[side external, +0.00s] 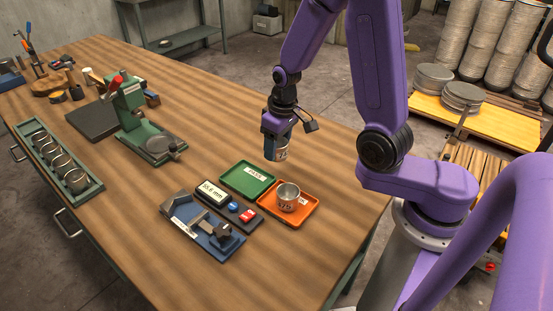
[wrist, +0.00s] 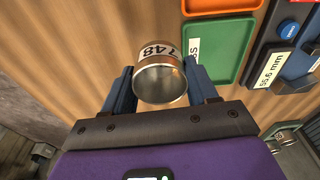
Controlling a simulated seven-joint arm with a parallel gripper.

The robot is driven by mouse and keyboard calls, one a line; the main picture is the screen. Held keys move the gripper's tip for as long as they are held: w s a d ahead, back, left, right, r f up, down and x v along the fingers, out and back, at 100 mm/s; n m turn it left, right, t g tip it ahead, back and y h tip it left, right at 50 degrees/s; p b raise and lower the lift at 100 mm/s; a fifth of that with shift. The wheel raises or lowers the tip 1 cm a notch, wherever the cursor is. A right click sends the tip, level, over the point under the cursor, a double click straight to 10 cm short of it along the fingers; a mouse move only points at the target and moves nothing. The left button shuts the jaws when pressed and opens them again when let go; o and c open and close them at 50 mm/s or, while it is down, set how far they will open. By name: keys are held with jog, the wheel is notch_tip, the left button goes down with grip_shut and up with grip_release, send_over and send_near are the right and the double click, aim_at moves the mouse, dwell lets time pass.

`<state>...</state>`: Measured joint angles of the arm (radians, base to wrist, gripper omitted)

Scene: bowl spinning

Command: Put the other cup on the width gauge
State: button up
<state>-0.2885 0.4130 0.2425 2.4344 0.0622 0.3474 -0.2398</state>
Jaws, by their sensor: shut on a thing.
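My gripper (side external: 275,152) is shut on a metal cup (side external: 282,154) and holds it above the table, behind and to the right of the green tray. In the wrist view the held cup (wrist: 160,80) sits between the two blue fingers, its open end toward the camera and a label reading 748 on its side. Another metal cup (side external: 288,196) stands upright in the orange tray (side external: 308,214). The width gauge (side external: 225,242) has a blue base and stands at the front, with nothing seen in it. Its display (side external: 211,191) reads 55.6 mm.
A green tray (side external: 238,184) marked PASS lies empty beside the orange one. Blue and red buttons (side external: 233,207) sit by the display. A green press (side external: 130,115) and a rack (side external: 32,152) of several metal cups stand to the left. The table behind the trays is clear.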

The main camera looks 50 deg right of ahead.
jog(key=w+a+r+n, duration=0.1)
jog(key=w+a+n, duration=0.1)
jog(key=a, duration=0.6)
jog(key=w+a+r+n, duration=0.1)
jog(key=w+a+n, duration=0.2)
jog(key=a, duration=0.6)
jog(key=w+a+r+n+y, duration=0.1)
jog(key=w+a+n, duration=0.1)
jog(key=a+n, duration=0.4)
jog(key=shift+w+a+r+g, duration=0.4)
jog(key=shift+a, duration=0.85)
jog(key=shift+f, duration=3.05)
jog(key=shift+f, duration=0.35)
jog(key=o, duration=1.1)
jog(key=shift+o, duration=0.4)
jog(key=shift+d, duration=0.2)
jog(key=shift+w, duration=0.1)
